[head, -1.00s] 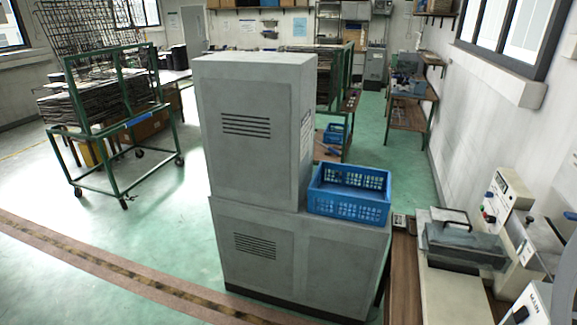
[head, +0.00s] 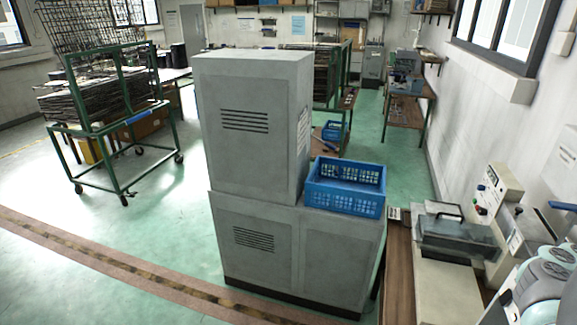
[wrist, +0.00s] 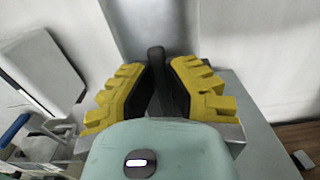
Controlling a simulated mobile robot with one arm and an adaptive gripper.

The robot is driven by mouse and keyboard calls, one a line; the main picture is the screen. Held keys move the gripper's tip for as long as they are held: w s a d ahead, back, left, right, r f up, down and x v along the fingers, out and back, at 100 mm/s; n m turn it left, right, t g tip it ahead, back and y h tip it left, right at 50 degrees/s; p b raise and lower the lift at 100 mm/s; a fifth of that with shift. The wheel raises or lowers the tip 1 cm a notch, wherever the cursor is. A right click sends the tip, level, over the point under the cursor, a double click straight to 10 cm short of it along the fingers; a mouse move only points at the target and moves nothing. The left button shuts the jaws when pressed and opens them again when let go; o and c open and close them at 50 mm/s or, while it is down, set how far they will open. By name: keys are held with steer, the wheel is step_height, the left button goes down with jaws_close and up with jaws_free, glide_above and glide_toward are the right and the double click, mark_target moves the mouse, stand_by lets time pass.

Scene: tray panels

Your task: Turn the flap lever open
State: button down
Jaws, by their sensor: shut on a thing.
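My gripper (wrist: 155,88), with yellow ridged fingers and dark pads, shows in the wrist view. It is shut on a dark upright lever (wrist: 156,57), whose rounded top stands out beyond the fingers. The lever is in front of a grey metal surface. Its lower part is hidden by the pads and the pale green gripper body. I cannot tell from this view how far the lever is turned or where the flap is. The head view does not show the gripper or this lever; only my arm shows there, at the lower right.
A blue handle (wrist: 14,129) and a pale panel (wrist: 38,68) are at the left of the wrist view. In the head view, a grey cabinet (head: 250,130) stands in the middle with a blue crate (head: 345,200) on its lower part. Open green floor is at the left.

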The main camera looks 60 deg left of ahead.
stand_by(0.3)
steer(key=c, duration=0.9)
jaws_free()
steer(key=shift+c, duration=0.2)
steer(key=v, duration=1.2)
